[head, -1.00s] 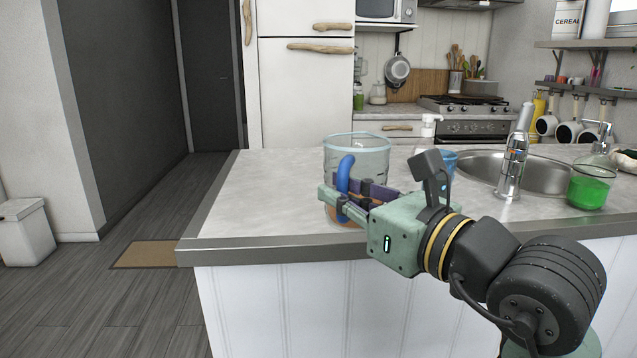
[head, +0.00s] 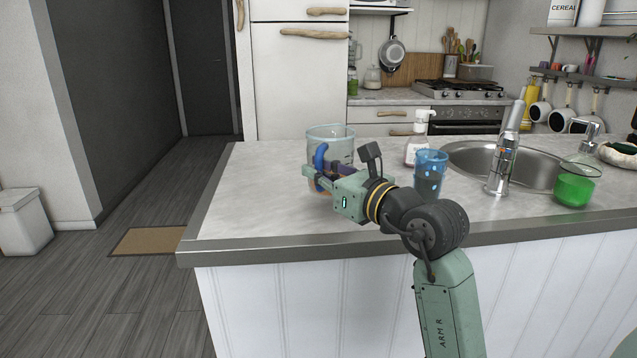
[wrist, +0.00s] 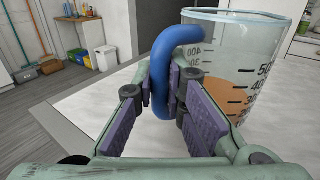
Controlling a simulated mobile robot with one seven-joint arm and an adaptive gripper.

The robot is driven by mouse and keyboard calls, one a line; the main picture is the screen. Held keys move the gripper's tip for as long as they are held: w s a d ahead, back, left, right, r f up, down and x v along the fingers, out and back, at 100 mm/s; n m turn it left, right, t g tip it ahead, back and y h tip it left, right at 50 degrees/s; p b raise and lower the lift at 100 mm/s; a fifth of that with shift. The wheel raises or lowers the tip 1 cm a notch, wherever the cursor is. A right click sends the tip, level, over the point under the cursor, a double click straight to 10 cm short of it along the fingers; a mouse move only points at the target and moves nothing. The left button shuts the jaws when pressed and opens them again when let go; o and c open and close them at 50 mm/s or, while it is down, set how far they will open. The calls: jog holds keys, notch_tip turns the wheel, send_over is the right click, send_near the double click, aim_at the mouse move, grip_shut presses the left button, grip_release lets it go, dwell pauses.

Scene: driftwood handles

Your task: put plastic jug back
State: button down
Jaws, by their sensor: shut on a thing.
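The plastic jug (head: 338,146) is a clear measuring jug with a blue handle, upright over the left part of the counter. It also shows in the wrist view (wrist: 270,60), with black scale marks and something orange-brown in its lower part. My gripper (head: 322,176) reaches from the right and is shut on the jug's blue handle; the handle stands between the purple finger pads in the wrist view (wrist: 163,92). The fingers hide the jug's lower part in the head view. I cannot tell whether its base touches the counter.
A blue cup (head: 430,172) and a white pump bottle (head: 417,142) stand right of the jug. Further right are the faucet (head: 506,150), the sink (head: 535,168) and a green soap bottle (head: 575,185). The counter (head: 250,210) is bare at left and front.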

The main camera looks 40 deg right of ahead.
aim_at(322, 190)
jog(key=shift+f+p, duration=0.35)
jog(key=shift+f, duration=1.25)
jog(key=shift+f, duration=0.2)
jog(key=c, duration=1.7)
grip_release()
jog(key=shift+o, duration=0.2)
jog(key=shift+r, duration=0.1)
jog(key=shift+r, duration=0.15)
jog(key=shift+s, duration=0.35)
jog(key=s+b, duration=0.4)
jog(key=s, duration=0.7)
jog(key=shift+s+d, duration=0.15)
jog(key=shift+s, duration=0.05)
